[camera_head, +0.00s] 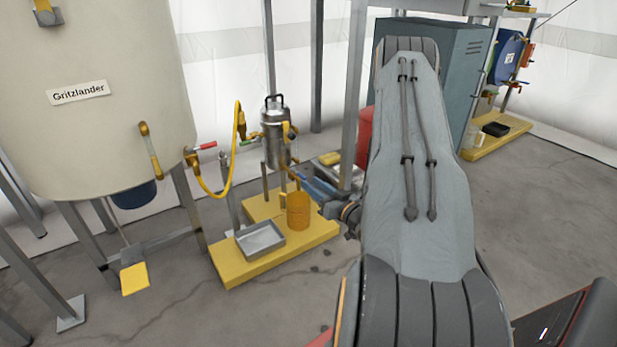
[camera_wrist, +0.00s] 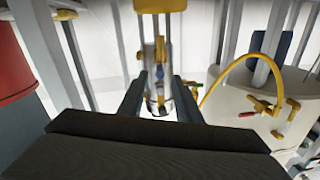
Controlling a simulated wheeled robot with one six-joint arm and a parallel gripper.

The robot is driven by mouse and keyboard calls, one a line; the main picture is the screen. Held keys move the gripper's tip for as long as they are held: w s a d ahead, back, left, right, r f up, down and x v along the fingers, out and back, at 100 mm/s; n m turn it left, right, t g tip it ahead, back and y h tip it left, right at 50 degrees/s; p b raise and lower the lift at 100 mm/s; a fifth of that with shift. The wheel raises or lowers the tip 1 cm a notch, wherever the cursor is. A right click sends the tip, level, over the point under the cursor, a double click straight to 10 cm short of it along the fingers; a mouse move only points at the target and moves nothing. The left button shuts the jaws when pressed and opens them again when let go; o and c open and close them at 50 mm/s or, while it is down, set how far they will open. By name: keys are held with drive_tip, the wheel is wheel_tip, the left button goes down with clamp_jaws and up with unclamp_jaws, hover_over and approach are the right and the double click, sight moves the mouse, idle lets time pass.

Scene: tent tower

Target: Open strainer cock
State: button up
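The strainer (camera_head: 276,135) is an upright metal canister with a dark top handle, on a stand over a yellow platform. In the wrist view, which looks upside down, the strainer (camera_wrist: 158,104) lies between and beyond my fingers. A small cock with a blue part (camera_wrist: 160,73) seems to show on its near side; its setting is unclear. My gripper (camera_head: 303,181) is low on the strainer's right side, partly hidden by my arm. In the wrist view my gripper (camera_wrist: 158,82) has its two dark fingers apart with nothing clearly held. Contact with the cock cannot be told.
A yellow hose (camera_head: 232,150) links the strainer to the large tank (camera_head: 90,100), near a red-handled valve (camera_head: 207,146). An orange cup (camera_head: 298,211) and metal tray (camera_head: 260,240) rest on the yellow platform (camera_head: 235,270). A grey post (camera_head: 354,95) stands close to my arm.

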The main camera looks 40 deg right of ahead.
drive_tip(key=shift+s+p, duration=0.45)
drive_tip(key=shift+s, duration=0.85)
